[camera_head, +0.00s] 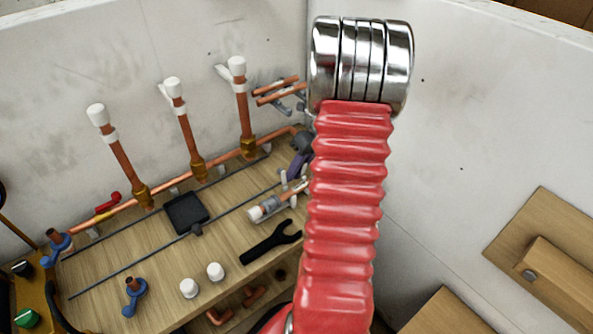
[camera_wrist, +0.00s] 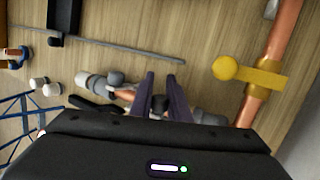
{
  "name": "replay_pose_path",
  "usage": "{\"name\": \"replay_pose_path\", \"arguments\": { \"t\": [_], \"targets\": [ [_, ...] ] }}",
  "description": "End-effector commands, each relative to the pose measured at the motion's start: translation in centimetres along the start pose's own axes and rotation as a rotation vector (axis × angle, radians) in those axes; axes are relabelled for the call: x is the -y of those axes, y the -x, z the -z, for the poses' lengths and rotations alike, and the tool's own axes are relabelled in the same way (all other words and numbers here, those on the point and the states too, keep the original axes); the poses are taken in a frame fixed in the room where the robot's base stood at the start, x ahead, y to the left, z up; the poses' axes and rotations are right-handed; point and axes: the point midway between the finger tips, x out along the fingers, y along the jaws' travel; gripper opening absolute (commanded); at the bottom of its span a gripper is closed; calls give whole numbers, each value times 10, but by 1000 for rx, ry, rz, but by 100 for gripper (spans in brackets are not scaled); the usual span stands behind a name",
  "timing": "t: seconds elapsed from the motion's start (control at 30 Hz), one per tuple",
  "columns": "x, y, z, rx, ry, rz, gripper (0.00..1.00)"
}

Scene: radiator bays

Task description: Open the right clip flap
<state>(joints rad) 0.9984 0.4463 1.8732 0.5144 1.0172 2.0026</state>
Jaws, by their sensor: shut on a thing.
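A short copper pipe piece with a grey, white-ended sleeve (camera_head: 262,211) lies on the wooden board, held by small clips. It also shows in the wrist view (camera_wrist: 93,83), with a grey clip (camera_wrist: 117,78) towards its left end. My gripper (camera_wrist: 162,78) has its two dark purple fingers down at the right end of this piece. They are shut on a small dark part (camera_wrist: 159,103), seemingly the right clip flap, which they mostly hide. In the head view my gripper (camera_head: 297,166) shows only partly behind my red arm. The flap's angle cannot be told.
A black wrench (camera_head: 270,243) lies just in front of the pipe piece. White caps (camera_head: 215,271), a dark square pad (camera_head: 186,213) and a blue clamp (camera_head: 134,297) are on the board (camera_head: 95,285). A yellow valve handle (camera_wrist: 225,68) stands right of my fingers. White walls close the corner.

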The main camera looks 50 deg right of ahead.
Motion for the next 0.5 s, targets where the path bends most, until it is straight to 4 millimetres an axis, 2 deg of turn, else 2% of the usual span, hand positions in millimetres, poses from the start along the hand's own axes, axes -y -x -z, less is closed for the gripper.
{"name": "replay_pose_path", "arguments": {
  "t": [0.37, 0.4, 0.5],
  "targets": [
    [1, -3, 2, -9, -4, -1, 0],
    [1, -3, 2, -9, -4, -1, 17],
    [1, -2, 2, -9, -3, -1, 24]
  ]
}}
